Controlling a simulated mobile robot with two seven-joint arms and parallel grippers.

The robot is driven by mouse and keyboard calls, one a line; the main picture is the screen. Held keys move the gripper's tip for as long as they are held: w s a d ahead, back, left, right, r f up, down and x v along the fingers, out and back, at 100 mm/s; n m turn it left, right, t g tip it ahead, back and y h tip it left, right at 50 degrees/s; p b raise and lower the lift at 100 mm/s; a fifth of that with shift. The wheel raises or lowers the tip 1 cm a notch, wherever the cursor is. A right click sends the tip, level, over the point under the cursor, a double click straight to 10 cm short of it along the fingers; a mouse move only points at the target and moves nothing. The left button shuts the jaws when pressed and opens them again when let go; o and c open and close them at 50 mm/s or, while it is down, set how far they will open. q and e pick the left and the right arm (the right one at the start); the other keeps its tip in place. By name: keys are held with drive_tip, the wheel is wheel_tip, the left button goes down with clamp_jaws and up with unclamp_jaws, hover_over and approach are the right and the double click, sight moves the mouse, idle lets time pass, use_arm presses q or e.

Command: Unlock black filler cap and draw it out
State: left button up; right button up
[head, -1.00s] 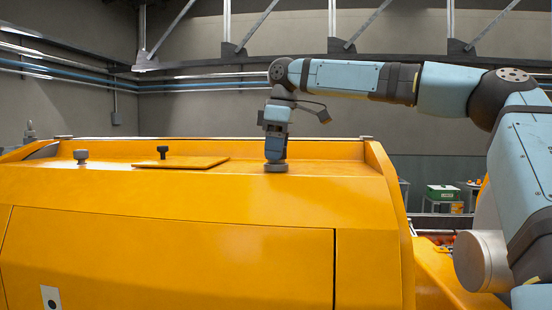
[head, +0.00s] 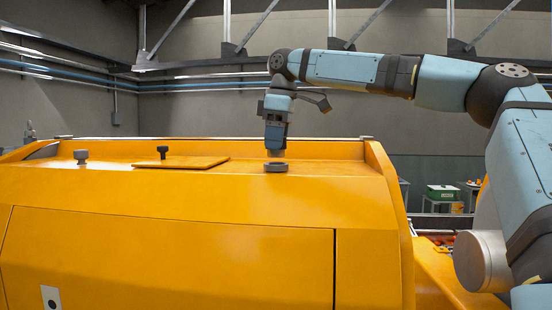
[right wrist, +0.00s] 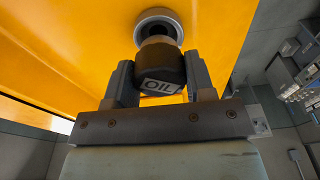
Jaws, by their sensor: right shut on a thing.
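My right gripper (head: 276,150) points straight down above the grey filler neck (head: 276,167) on top of the yellow machine. In the right wrist view its two fingers are shut on the black filler cap (right wrist: 160,65), one on each side. The cap has a face marked OIL turned towards the camera. The cap stands off the round grey rim of the neck (right wrist: 158,17), with a narrower part showing between them. I cannot tell whether its lower end is still inside the neck. In the head view the cap is mostly hidden by the gripper. My left gripper is out of view.
The yellow machine (head: 160,240) fills the lower head view. To the left on its top are a flat yellow lid with a black knob (head: 163,152) and a grey knob (head: 81,156). A green box (head: 443,192) stands behind at right.

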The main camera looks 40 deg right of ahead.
drive_tip(key=c, duration=0.7)
drive_tip(key=shift+r, duration=2.5)
drive_tip(key=shift+c, duration=0.2)
